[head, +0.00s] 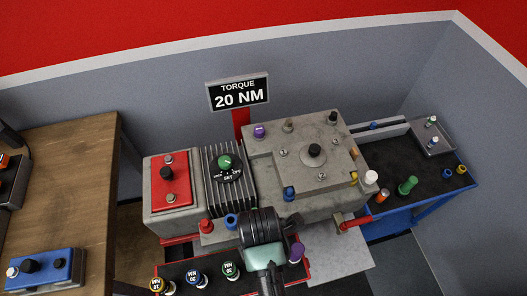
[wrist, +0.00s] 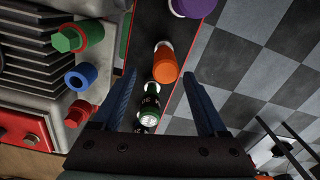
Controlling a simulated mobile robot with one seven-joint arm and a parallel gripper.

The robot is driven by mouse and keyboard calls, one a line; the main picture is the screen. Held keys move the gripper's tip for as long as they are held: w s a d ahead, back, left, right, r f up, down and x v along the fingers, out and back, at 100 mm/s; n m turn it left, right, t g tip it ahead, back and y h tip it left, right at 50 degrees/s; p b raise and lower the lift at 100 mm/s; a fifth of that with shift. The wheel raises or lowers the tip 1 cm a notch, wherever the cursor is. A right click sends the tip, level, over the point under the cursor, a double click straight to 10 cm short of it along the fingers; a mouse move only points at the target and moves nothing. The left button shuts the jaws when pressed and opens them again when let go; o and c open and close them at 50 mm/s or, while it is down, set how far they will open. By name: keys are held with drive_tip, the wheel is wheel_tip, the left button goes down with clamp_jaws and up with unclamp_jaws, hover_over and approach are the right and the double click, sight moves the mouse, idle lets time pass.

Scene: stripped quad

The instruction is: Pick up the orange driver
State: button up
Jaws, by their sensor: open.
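The orange driver (wrist: 166,62) shows in the wrist view as an orange round-topped cylinder in a dark red-edged tray (wrist: 143,40). In the head view I cannot make it out, as my arm covers that part of the tray. My gripper (wrist: 160,75) is open and empty above the tray. Its blue fingers lie left and right of the orange driver in the picture, with visible gaps on both sides. I cannot tell the height between them. My gripper also shows in the head view (head: 262,226), its fingers hidden.
A green-topped labelled driver (wrist: 155,107) stands close to the orange one, with a purple one (wrist: 193,7) on the other side. The grey machine block (head: 305,195), with red (head: 206,226) and blue knobs, borders the tray.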

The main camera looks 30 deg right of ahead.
drive_tip(key=shift+f, duration=0.8)
drive_tip(key=shift+s+d+f+p, duration=0.1)
drive_tip(key=shift+s+f+p, duration=0.1)
drive_tip(key=shift+f, duration=0.65)
drive_tip(key=shift+s+d+f+p, duration=0.1)
drive_tip(key=shift+f+p, duration=0.05)
drive_tip(key=shift+f, duration=0.75)
drive_tip(key=shift+s+d+f+p, duration=0.1)
drive_tip(key=shift+f+p, duration=0.1)
drive_tip(key=shift+f, duration=0.65)
clamp_jaws()
